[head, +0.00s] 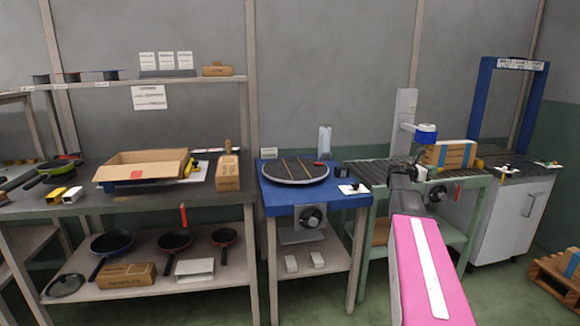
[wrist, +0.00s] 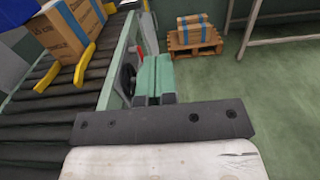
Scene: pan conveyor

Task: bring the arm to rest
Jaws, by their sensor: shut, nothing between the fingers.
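My gripper (wrist: 152,80) shows in the wrist view as two green fingers pressed together with nothing between them. It is beside the green frame of the roller conveyor (wrist: 40,122), on the floor side of it. In the head view my pink arm reaches forward from the lower right toward the conveyor (head: 475,176). The fingertips cannot be made out clearly there.
A cardboard box with blue straps (head: 457,153) sits on the conveyor between yellow guides. A blue table with a round turntable (head: 295,181) stands left of it. A pallet (wrist: 193,40) with a strapped box lies on the floor. Open floor shows at the wrist view's right.

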